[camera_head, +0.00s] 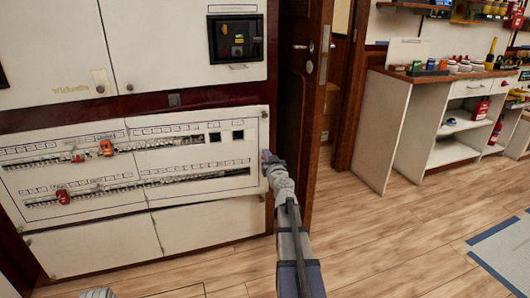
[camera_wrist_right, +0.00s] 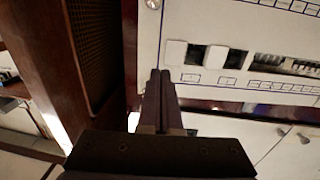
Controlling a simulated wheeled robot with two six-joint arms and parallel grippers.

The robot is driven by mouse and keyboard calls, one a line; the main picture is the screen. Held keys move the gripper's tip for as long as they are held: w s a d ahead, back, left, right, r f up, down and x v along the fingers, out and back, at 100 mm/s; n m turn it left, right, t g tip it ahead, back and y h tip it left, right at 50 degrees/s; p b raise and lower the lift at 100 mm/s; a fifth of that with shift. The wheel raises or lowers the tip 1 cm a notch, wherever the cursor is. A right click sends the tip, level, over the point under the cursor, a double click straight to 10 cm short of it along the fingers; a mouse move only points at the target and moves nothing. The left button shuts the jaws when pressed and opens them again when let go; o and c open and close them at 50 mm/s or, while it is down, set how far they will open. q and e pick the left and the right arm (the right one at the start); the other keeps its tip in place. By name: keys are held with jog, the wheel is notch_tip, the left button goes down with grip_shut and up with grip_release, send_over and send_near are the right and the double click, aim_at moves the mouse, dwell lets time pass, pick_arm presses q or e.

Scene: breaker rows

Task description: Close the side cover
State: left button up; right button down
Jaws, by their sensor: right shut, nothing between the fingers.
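The breaker panel (camera_head: 200,150) is a white double-width front with two rows of breakers and printed labels. Its right half looks flush with the wall, and I cannot tell for sure which part is the side cover. My right gripper (camera_head: 267,156) is at the panel's right edge, shut and empty. In the right wrist view its fingers (camera_wrist_right: 160,88) are together beside the white panel face (camera_wrist_right: 195,20), with two square cutouts near them. I cannot tell whether they touch the panel.
White lower doors (camera_head: 210,222) lie under the panel, and a cabinet with a dark display (camera_head: 237,38) is above. A brown wooden door (camera_head: 303,110) stands close to the right of my gripper. A white workbench (camera_head: 415,110) is further right. The wooden floor between is clear.

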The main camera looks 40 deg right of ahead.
jog(key=x, duration=1.3)
jog(key=x, duration=0.7)
jog(key=shift+s, duration=0.1)
jog(key=shift+d+r, duration=0.1)
jog(key=shift+w+d, duration=0.1)
jog(key=shift+w, duration=0.2)
jog(key=shift+s, duration=0.1)
send_near(257, 131)
jog(key=shift+s+d+f, duration=0.25)
jog(key=shift+s+f, duration=0.35)
jog(key=shift+s+d+f, duration=0.25)
jog(key=shift+s+f, duration=0.3)
jog(key=shift+s, duration=0.05)
